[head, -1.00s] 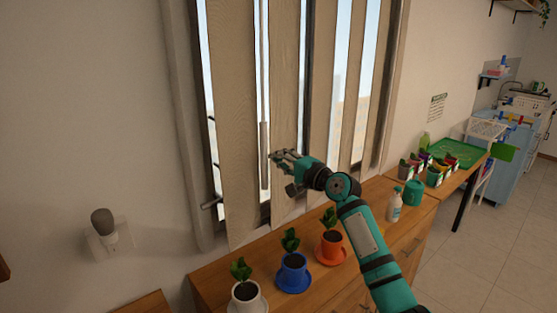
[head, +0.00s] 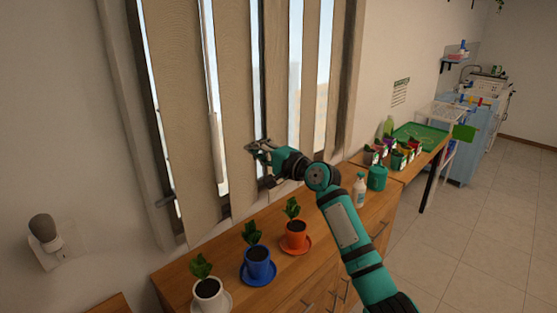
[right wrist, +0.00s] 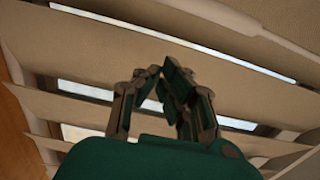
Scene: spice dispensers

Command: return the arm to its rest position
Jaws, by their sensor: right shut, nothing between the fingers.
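My right arm (head: 345,225) reaches up from the lower right in the head view. Its right gripper (head: 254,149) is in front of the vertical blinds (head: 237,90), above the wooden cabinet. In the right wrist view the fingers (right wrist: 160,72) come together at the tips, with nothing held between them. The blind slats (right wrist: 130,45) fill the background there. The gap between fingertips and slats is hard to judge. My left gripper is not in view.
White (head: 208,289), blue (head: 257,263) and orange (head: 295,236) plant pots stand on the cabinet (head: 225,248) below. A white bottle (head: 359,191) and a green watering can (head: 377,177) stand farther right. A wall fixture (head: 46,235) is at the left. Open floor (head: 465,240) lies right.

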